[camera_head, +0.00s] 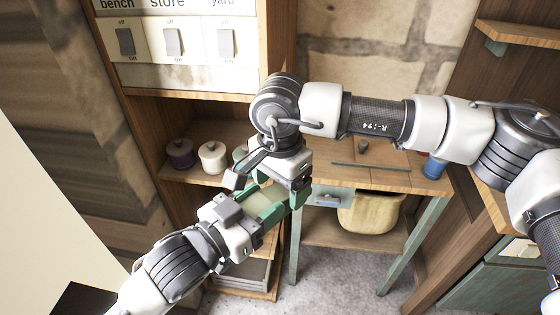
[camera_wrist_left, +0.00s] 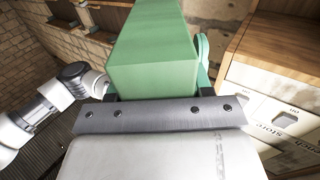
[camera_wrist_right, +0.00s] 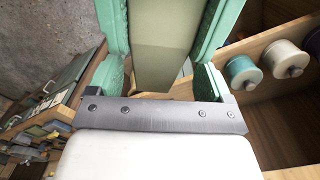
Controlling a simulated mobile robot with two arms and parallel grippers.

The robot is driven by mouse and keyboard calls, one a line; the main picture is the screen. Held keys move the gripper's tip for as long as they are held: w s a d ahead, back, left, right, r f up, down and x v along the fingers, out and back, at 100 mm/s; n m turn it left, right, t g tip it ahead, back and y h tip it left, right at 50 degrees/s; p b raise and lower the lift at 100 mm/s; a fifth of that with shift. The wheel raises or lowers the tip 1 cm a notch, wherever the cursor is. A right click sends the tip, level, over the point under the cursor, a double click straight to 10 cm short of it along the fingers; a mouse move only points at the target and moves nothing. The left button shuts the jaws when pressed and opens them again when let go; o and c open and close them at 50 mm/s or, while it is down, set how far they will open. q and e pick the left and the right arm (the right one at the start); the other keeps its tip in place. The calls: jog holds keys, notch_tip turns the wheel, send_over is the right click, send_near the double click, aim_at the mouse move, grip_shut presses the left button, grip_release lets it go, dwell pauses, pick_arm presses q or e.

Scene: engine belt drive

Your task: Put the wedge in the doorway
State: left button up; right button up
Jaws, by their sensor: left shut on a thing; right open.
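The wedge (camera_head: 265,197) is a smooth, pale green block. My left gripper (camera_head: 268,203) is shut on it and holds it in the air in front of the shelves. The wedge fills the upper middle of the left wrist view (camera_wrist_left: 155,60). My right gripper (camera_head: 283,180) is open, close to the wedge. In the right wrist view the wedge (camera_wrist_right: 165,40) lies between its two green fingers, with a gap visible beside at least the right finger. I cannot make out a doorway for certain; a pale flat panel (camera_head: 40,190) stands at the left edge.
A shelf holds a purple spool (camera_head: 180,154), a white spool (camera_head: 212,157) and a teal one. Above is a panel of switches (camera_head: 173,42). At the right stand a table (camera_head: 385,178) with small parts, a blue cup (camera_head: 434,167) and a tan basket (camera_head: 370,216) under it.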

jog(key=shift+f, duration=1.3)
jog(key=shift+c, duration=0.5)
jog(key=c, duration=0.9)
pick_arm(q)
jog(key=o, duration=1.1)
pick_arm(e)
jog(key=shift+c, duration=0.4)
pick_arm(q)
jog(key=shift+f, duration=0.15)
